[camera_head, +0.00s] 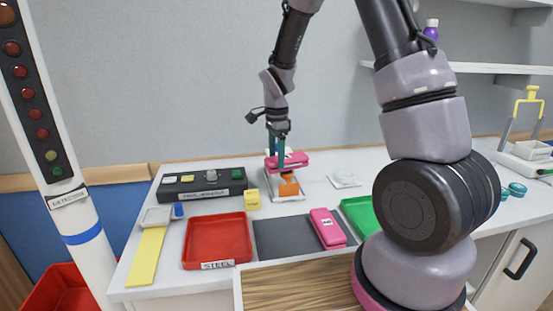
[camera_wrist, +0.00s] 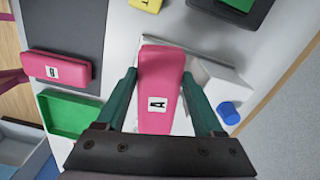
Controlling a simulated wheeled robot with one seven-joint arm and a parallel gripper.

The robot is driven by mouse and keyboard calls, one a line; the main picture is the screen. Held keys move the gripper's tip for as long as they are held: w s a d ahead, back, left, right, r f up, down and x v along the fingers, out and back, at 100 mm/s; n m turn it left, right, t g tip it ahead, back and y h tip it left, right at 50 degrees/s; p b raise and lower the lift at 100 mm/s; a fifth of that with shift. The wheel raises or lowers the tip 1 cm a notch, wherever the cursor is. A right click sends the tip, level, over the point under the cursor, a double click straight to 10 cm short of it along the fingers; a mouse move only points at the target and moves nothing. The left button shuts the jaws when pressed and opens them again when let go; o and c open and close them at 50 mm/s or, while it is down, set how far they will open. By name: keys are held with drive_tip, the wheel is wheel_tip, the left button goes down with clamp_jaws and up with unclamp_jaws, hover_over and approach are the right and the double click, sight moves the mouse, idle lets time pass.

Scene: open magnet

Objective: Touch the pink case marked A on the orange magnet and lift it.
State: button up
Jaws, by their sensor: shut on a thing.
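My gripper (camera_wrist: 164,105) is shut on the pink case marked A (camera_wrist: 160,68), with one green finger on each long side in the wrist view. In the head view the same pink case (camera_head: 288,160) is level under my gripper, over the orange magnet (camera_head: 289,187) on its white stand. From these views I cannot tell whether the case touches the magnet. The wrist view hides most of the magnet beneath the case. A second pink case (camera_head: 327,228), with a white label, lies on the dark grey mat (camera_head: 275,240).
A red tray labelled STEEL (camera_head: 217,241) stands left of the mat and a green tray (camera_head: 358,216) right of it. A black control box (camera_head: 202,184) and a yellow block (camera_head: 252,199) stand left of the magnet. A blue cylinder (camera_wrist: 228,112) is near my right finger.

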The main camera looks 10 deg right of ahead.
drive_tip(key=shift+r, duration=0.6)
idle(1.2)
drive_tip(key=shift+r, duration=3.2)
